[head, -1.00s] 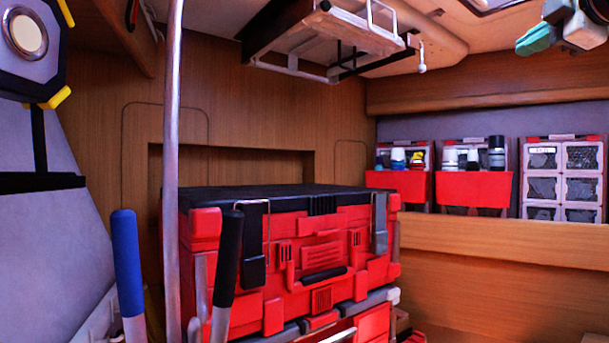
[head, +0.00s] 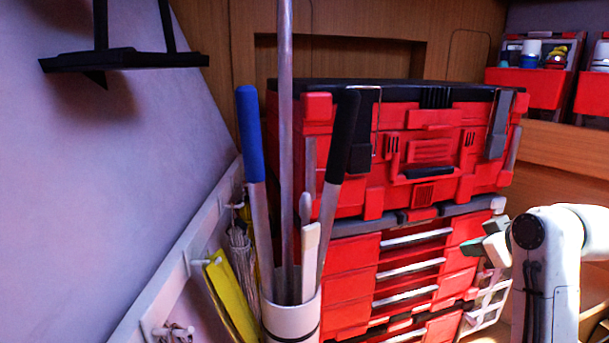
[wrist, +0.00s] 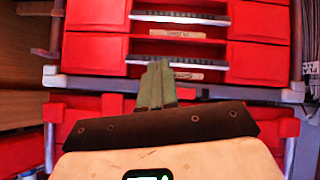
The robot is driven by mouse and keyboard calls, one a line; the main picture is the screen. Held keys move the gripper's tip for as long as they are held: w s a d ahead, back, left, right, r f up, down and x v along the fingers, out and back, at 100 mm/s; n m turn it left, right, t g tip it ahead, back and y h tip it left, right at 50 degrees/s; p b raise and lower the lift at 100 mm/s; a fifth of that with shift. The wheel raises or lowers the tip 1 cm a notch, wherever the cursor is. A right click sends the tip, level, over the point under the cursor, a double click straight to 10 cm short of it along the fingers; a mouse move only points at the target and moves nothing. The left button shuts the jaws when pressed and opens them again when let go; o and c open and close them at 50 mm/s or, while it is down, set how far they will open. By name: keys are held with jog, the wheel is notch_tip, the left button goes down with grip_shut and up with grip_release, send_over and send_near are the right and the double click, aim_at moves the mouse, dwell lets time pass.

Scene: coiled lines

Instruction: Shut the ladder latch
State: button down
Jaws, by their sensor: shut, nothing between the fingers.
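I cannot make out a ladder latch in either view. A white, ladder-like frame (head: 487,304) stands low at the right of the red drawer stack; I cannot tell whether it is the ladder. My gripper (head: 482,243) is in front of the stack's right side in the head view, with its greenish fingers pointing left. In the wrist view my gripper (wrist: 158,68) is shut and empty, its fingers together in front of the red drawers (wrist: 250,62).
A red case (head: 345,190) with a black lid sits on the drawers. A white holder (head: 290,318) with a blue-handled tool (head: 249,130), a black-handled tool (head: 343,135) and a tall pole (head: 285,120) stands left of them. Red bins (head: 530,88) line a shelf at right.

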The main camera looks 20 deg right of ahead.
jog(key=s+a+f+g+y, duration=0.1)
jog(key=s+a+f, duration=0.2)
jog(key=a+f, duration=0.35)
jog(key=s+a+f+m+g, duration=0.1)
jog(key=s+a+f+g, duration=0.15)
jog(key=a+f, duration=0.4)
jog(key=s+a+f+g+y, duration=0.1)
jog(key=s+a+f, duration=0.25)
jog(key=f, duration=0.55)
jog(key=s+a+f+g, duration=0.2)
jog(key=s+a+f, duration=0.2)
jog(key=s, duration=0.5)
jog(key=s+a+f+m+g, duration=0.1)
jog(key=s+a+f, duration=0.3)
jog(key=s, duration=0.6)
notch_tip(320, 180, down, 2)
jog(key=shift+s+f+g, duration=0.15)
jog(key=shift+f+g, duration=0.1)
jog(key=shift+g, duration=0.5)
